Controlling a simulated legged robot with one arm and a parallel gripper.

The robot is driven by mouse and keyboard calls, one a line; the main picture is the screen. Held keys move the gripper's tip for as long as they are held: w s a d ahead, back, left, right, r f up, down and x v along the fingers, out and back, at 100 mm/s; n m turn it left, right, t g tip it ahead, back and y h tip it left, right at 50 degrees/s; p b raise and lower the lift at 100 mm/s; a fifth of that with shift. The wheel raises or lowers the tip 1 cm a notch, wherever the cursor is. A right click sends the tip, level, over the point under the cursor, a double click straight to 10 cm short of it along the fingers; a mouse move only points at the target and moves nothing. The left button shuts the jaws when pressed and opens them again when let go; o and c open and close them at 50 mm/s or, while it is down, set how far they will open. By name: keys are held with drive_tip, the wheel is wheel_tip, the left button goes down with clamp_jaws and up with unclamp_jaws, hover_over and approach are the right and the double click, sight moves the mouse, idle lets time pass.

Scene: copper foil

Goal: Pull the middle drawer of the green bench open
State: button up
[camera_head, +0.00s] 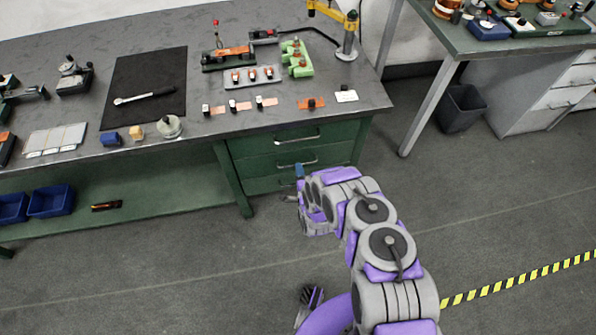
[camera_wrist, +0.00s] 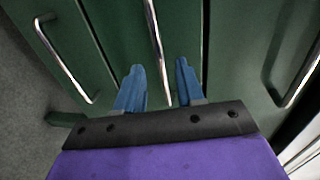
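The green bench (camera_head: 232,171) has a stack of three drawers under its right end, and all look closed. The middle drawer (camera_head: 262,165) has a silver bar handle; in the wrist view this middle drawer handle (camera_wrist: 155,40) runs lengthwise between my two blue fingertips. My gripper (camera_head: 299,170) is in front of the drawers, and in the wrist view my gripper (camera_wrist: 160,78) has its fingers apart, one on each side of the handle. I see no finger clearly touching the bar. Its depth between the fingers is hard to tell.
The top drawer handle (camera_head: 297,140) is just above, and another drawer handle (camera_wrist: 66,60) is left in the wrist view. Tools and parts lie on the bench top (camera_head: 215,150). The grey floor (camera_head: 180,270) before the bench is mostly clear. A dark bin (camera_head: 461,107) stands right.

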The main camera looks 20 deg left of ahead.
drive_tip(key=shift+x, duration=1.1)
drive_tip(key=shift+c, duration=0.2)
clamp_jaws()
drive_tip(key=shift+s, duration=0.1)
